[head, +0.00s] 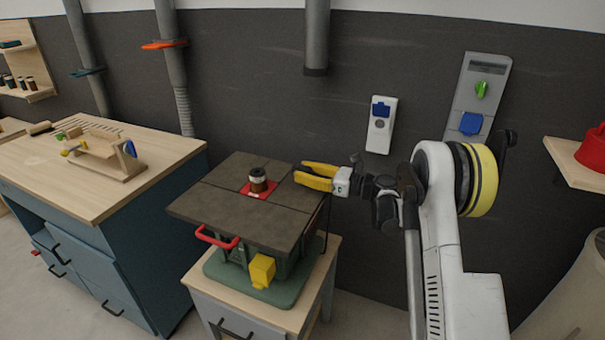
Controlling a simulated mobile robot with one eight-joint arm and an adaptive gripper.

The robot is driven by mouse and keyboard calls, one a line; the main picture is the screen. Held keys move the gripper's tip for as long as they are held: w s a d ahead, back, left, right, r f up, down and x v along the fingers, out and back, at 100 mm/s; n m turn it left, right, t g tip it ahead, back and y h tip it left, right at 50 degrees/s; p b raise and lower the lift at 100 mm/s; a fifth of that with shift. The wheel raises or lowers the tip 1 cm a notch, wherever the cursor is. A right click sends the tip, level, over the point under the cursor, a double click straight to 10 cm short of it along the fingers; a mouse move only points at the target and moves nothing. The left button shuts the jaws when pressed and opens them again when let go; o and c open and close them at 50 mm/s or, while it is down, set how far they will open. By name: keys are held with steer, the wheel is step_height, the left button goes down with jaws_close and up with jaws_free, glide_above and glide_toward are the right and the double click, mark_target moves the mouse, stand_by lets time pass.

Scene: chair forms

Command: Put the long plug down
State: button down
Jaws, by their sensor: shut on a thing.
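My gripper (306,176) has yellow fingers. It reaches in from the right, at the right edge of the dark tabletop of a small machine (225,187). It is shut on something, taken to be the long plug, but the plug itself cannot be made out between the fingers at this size. I cannot tell how the plug is tilted. A short brown and white cylinder with a dark top (258,180) stands upright on a red square insert (247,190) in the tabletop, left of my fingertips and apart from them.
The machine stands on a wooden-topped cabinet (199,284), with a red handle (216,238) in front. A workbench (32,188) at left carries a wooden fixture (112,160). Pipes and wall sockets (381,125) are behind. Much of the machine's tabletop is bare.

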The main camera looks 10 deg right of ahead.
steer(key=shift+f+b, duration=0.6)
steer(key=shift+f, duration=0.05)
steer(key=c, duration=1.1)
jaws_free()
steer(key=shift+o, duration=0.2)
steer(key=shift+r, duration=0.2)
